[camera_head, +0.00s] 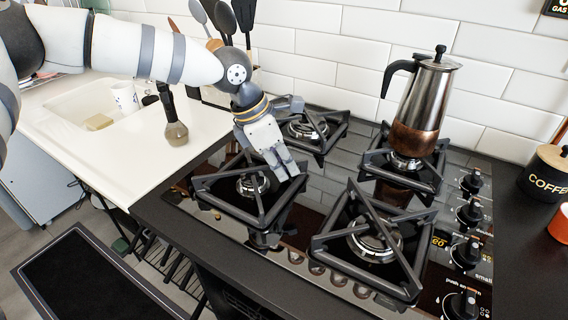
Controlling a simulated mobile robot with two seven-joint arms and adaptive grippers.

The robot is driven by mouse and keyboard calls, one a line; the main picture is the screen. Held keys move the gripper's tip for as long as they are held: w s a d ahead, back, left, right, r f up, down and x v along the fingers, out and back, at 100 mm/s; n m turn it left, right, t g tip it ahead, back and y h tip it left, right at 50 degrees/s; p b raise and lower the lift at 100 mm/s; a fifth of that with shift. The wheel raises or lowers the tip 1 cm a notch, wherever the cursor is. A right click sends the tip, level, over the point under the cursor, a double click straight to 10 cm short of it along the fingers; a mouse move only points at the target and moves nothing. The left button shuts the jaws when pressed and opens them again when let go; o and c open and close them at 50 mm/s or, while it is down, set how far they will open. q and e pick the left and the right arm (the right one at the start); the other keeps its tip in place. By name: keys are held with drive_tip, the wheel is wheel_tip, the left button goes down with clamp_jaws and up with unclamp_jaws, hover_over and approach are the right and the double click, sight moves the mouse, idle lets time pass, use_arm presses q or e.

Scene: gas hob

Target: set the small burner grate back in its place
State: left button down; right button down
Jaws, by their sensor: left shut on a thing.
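The small burner grate (229,208) is a dark metal frame over the front left burner (253,185) of the hob. My left gripper (285,172) reaches down from the back left and is shut on the grate's back right part. The fingers hide some of that part. The grate looks roughly level over the burner. I cannot tell whether its feet touch the hob. My right gripper is not in view.
A moka pot (421,105) stands on the back right grate. Grates also sit over the back left and front right burners. Knobs (468,254) line the hob's right side. A utensil holder stands behind my left arm. A dark-handled object (175,130) stands on the left counter.

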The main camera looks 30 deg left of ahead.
use_arm(q)
drive_tip(key=shift+r, duration=0.1)
drive_tip(key=c, duration=1.7)
unclamp_jaws()
drive_tip(key=v, duration=1.2)
drive_tip(key=shift+w, duration=0.1)
